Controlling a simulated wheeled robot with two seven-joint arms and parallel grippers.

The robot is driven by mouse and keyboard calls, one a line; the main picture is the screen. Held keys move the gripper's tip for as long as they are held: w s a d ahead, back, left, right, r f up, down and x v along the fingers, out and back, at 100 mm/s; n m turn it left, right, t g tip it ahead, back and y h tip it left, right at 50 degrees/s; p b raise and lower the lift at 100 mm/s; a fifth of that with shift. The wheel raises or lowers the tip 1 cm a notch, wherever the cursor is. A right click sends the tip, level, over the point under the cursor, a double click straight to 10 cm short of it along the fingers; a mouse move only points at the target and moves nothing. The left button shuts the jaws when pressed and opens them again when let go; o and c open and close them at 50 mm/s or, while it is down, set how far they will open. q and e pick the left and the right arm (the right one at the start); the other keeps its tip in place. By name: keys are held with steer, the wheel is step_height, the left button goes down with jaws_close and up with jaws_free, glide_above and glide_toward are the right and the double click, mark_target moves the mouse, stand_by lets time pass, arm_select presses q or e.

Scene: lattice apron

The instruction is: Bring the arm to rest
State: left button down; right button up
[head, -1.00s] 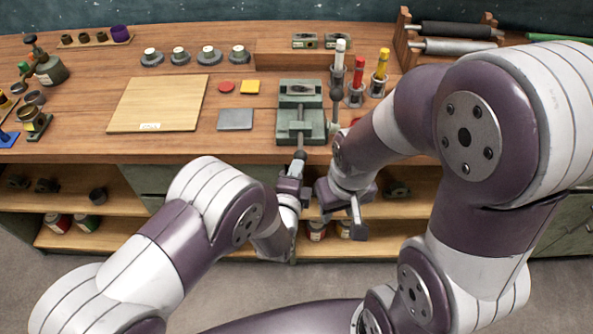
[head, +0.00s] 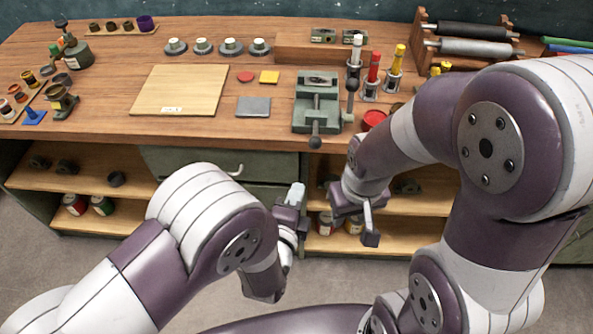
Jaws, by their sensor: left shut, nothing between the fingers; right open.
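My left arm reaches in from the lower left, with its gripper (head: 296,194) in front of the bench's front edge, below the vise. Its fingers are shut with nothing visible between them. My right arm fills the right side, and its gripper (head: 369,222) hangs in front of the shelves, a little right of the left one. It is open and holds nothing that I can see. The two grippers are close together but apart. The green vise (head: 317,103) stands at the bench's front edge, with a ball-ended handle (head: 315,142) sticking out toward me; neither gripper touches it.
The wooden bench (head: 200,131) carries a board (head: 181,90), a grey plate (head: 253,107), a red disc (head: 245,76) and a yellow square (head: 269,77). Upright coloured tubes (head: 373,68) and a roller rack (head: 474,48) stand at the right. Open shelves (head: 110,214) lie below.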

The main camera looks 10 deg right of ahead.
arm_select(q)
steer(key=s+a+f+n+g+y, duration=0.45)
steer(key=s+f+n+g, duration=0.3)
steer(key=n+g, duration=0.2)
steer(key=a+r+n+g+y, duration=0.1)
steer(key=a+r+n, duration=0.2)
steer(key=a, duration=0.4)
steer(key=a+r+n+g, duration=0.1)
steer(key=a+r+n, duration=0.3)
steer(key=a+n, duration=0.2)
steer(key=a+r+n+g+y, duration=0.1)
steer(key=a+r+n, duration=0.2)
steer(key=a, duration=0.7)
steer(key=shift+s+r+n+y, duration=0.2)
steer(key=shift+n+y, duration=0.15)
steer(key=shift+n, duration=0.5)
steer(key=shift+a, duration=0.1)
